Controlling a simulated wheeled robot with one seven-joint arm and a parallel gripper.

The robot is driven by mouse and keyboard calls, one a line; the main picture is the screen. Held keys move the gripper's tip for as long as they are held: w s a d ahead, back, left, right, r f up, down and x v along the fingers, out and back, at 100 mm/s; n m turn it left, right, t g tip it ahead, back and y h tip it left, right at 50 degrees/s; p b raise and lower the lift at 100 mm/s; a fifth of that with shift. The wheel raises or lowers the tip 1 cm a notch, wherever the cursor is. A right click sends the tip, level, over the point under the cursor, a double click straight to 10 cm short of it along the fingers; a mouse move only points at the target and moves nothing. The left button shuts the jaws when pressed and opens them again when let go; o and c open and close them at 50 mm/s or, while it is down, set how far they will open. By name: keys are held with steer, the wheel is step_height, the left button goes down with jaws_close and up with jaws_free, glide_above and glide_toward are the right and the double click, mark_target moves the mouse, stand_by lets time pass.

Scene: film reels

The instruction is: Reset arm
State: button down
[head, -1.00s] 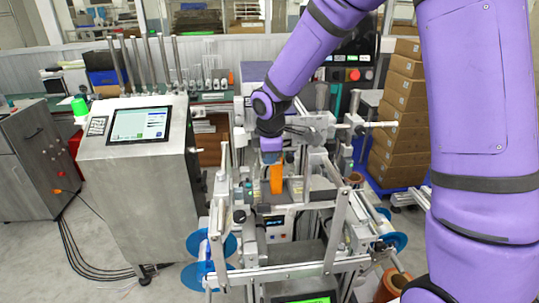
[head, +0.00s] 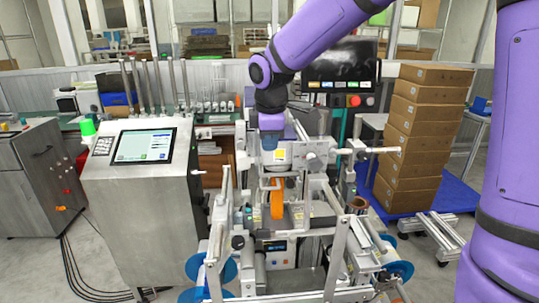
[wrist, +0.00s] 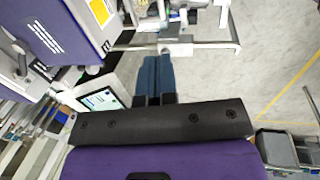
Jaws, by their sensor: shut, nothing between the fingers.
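My gripper (head: 271,145) hangs pointing down at the end of my purple arm, above the middle of the machine frame (head: 330,285). In the wrist view its two blue fingers (wrist: 154,62) lie together, shut with nothing held. An orange reel (head: 277,198) stands upright on the machine below my gripper, apart from it.
A grey cabinet with a touchscreen (head: 143,146) stands left of the machine. A black monitor (head: 341,62) rises behind my arm. Stacked cardboard boxes (head: 412,135) stand on a blue pallet at right. Blue reels (head: 395,272) sit low on the machine's sides.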

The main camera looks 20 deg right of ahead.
steer(key=s+d+r+m+t, duration=0.1)
steer(key=s+d+r+m, duration=0.3)
steer(key=s, duration=0.3)
steer(key=s+d+r+m, duration=0.3)
steer(key=s+r+m, duration=0.1)
steer(key=s, duration=0.3)
steer(key=s+d+m+t, duration=0.1)
steer(key=s+d+m, duration=0.1)
steer(key=s+m, duration=0.2)
steer(key=s+d+m, duration=0.3)
steer(key=s, duration=0.7)
steer(key=shift+s+f+m+t, duration=0.15)
steer(key=shift+f+m+t, duration=0.25)
steer(key=shift+d, duration=0.1)
